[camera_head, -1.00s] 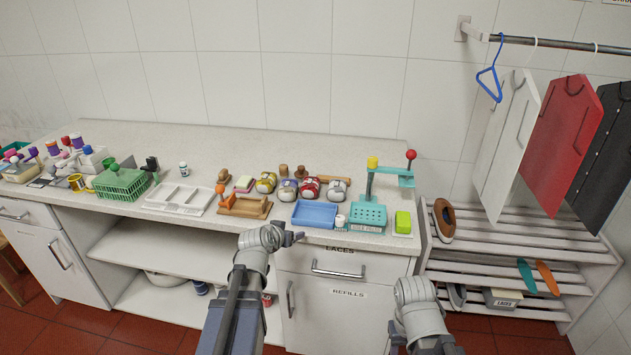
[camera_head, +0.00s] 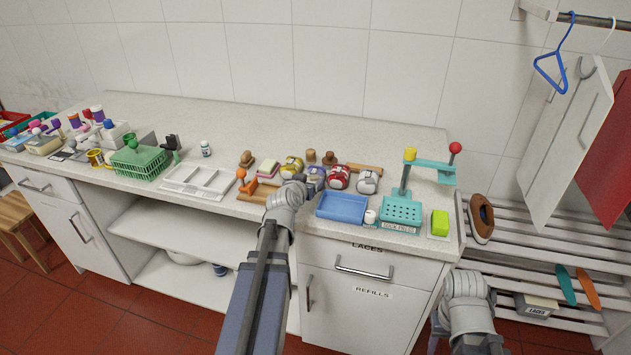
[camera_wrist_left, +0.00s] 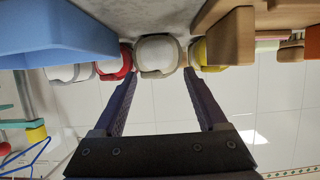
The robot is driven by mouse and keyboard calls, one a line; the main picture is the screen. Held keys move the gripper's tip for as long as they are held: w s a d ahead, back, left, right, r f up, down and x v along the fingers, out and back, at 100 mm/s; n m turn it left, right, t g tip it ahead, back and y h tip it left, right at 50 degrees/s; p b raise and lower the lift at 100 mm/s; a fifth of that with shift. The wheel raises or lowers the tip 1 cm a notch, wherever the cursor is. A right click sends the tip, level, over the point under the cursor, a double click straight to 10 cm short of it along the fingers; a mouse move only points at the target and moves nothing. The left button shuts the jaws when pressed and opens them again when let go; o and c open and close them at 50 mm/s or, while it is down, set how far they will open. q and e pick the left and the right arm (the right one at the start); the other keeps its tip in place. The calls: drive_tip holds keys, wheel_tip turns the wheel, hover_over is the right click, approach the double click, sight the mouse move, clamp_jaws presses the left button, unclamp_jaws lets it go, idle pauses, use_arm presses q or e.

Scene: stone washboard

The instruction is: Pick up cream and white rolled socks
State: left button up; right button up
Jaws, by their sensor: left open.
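Several rolled sock pairs stand in a row on the counter. In the left wrist view, a cream and white pair (camera_wrist_left: 157,55) sits between a red pair (camera_wrist_left: 118,68) and a yellow pair (camera_wrist_left: 207,55). In the head view, the pair in that place (camera_head: 316,174) looks greyish and is partly hidden by my left gripper (camera_head: 302,182). A pale grey-white pair (camera_head: 367,181) stands right of the red one. My left gripper (camera_wrist_left: 158,76) is open and empty, its fingertips just short of the cream pair and on either side of it. My right arm is low at the right; its jaws are not clear.
A blue tray (camera_head: 342,207) and a teal sock press (camera_head: 402,213) stand right of my left gripper. A wooden stand (camera_head: 258,190) is close on its left. A white divided tray (camera_head: 197,181) and green basket (camera_head: 140,162) lie further left.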

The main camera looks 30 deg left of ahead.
sight(313, 177)
use_arm(q)
drive_tip(key=shift+b+x, duration=1.05)
drive_tip(key=shift+x, duration=1.7)
drive_tip(key=shift+d, duration=0.1)
drive_tip(key=shift+s, duration=0.1)
drive_tip(key=shift+c, duration=0.2)
drive_tip(key=c, duration=1)
wheel_tip(313, 177, up, 10)
drive_tip(key=p, duration=1)
drive_tip(key=shift+f, duration=0.1)
